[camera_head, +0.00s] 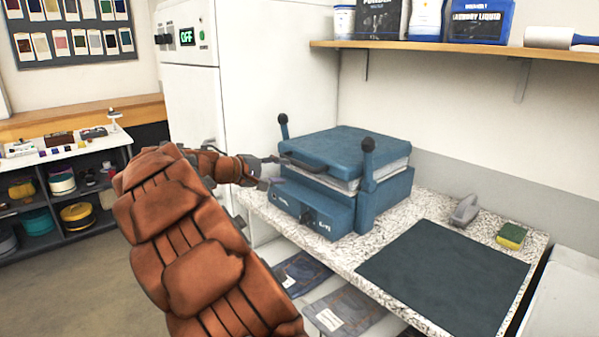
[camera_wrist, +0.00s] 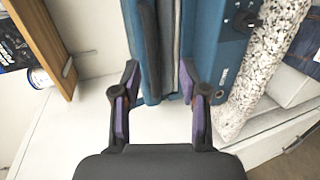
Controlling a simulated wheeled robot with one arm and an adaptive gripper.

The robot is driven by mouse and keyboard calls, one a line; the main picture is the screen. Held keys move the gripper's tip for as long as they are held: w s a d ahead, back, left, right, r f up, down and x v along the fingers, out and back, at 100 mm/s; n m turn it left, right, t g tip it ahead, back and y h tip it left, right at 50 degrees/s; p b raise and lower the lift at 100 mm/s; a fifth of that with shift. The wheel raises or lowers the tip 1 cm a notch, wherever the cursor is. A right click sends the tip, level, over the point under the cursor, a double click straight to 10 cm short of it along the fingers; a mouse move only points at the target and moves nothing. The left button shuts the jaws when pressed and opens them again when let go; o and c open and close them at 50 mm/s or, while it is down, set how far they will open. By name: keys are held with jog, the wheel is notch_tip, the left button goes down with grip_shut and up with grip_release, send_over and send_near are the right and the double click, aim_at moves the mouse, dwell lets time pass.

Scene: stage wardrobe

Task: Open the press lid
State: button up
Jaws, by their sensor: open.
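The blue press (camera_head: 325,210) stands on the speckled counter. Its lid (camera_head: 345,145) lies flat and shut over a pale plate, with a dark bar handle (camera_head: 303,163) along its front edge. My gripper (camera_head: 268,171) is at the press's front left, close to the handle's left end. In the wrist view my gripper (camera_wrist: 163,90) is open and empty. The press fills the top middle there, and a dark bar that looks like the handle (camera_wrist: 151,45) lies ahead between the fingertips. I cannot tell whether any finger touches it.
Two upright levers with black knobs, left (camera_head: 283,126) and right (camera_head: 368,160), flank the lid. A white cabinet (camera_head: 225,95) stands behind left. A wall shelf (camera_head: 460,52) with bottles hangs above right. A dark mat (camera_head: 445,275), grey object (camera_head: 465,210) and sponge (camera_head: 511,235) lie right.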

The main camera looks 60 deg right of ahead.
aim_at(297, 164)
jog(key=shift+h, duration=0.5)
jog(key=d, duration=0.3)
jog(key=d+f, duration=0.1)
jog(key=d, duration=0.6)
jog(key=shift+w+d+f+p, duration=0.15)
jog(key=shift+f+p, duration=0.1)
jog(key=shift+p, duration=0.15)
grip_shut()
